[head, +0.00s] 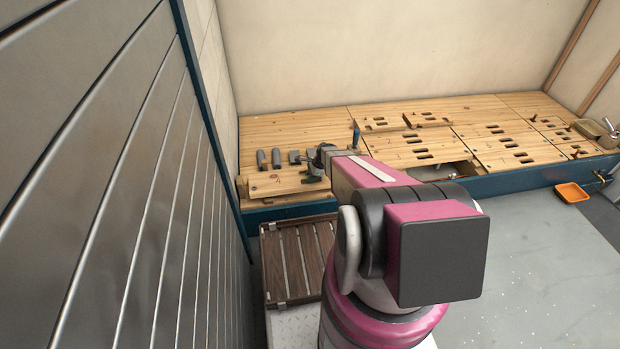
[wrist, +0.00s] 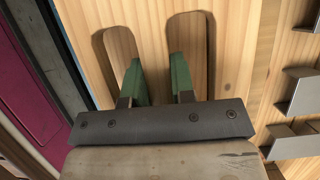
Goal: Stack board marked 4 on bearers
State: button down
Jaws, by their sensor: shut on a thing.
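The board marked 4 (head: 278,183) is a pale wooden board at the left end of the bench, near its front edge. My gripper (head: 318,168) is at the board's right part. In the wrist view its two green fingers (wrist: 160,82) reach into two long slots of the board (wrist: 154,50) and are shut on the wooden strip between them. I cannot tell whether the board is lifted clear of the bench. A dark slatted wooden rack (head: 292,262) with pale strips across it stands below the bench front; my arm hides its right side. I cannot tell which parts are the bearers.
Several grey metal pieces (head: 276,158) stand behind the board; metal brackets (wrist: 297,92) show at right in the wrist view. Other slotted boards (head: 413,146) lie along the bench. A ribbed metal wall (head: 110,170) is close on the left. An orange tray (head: 572,193) sits far right.

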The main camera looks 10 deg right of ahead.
jog(key=shift+f, duration=0.85)
dwell(0.6)
jog(key=c, duration=0.9)
grip_release()
jog(key=shift+f, duration=0.1)
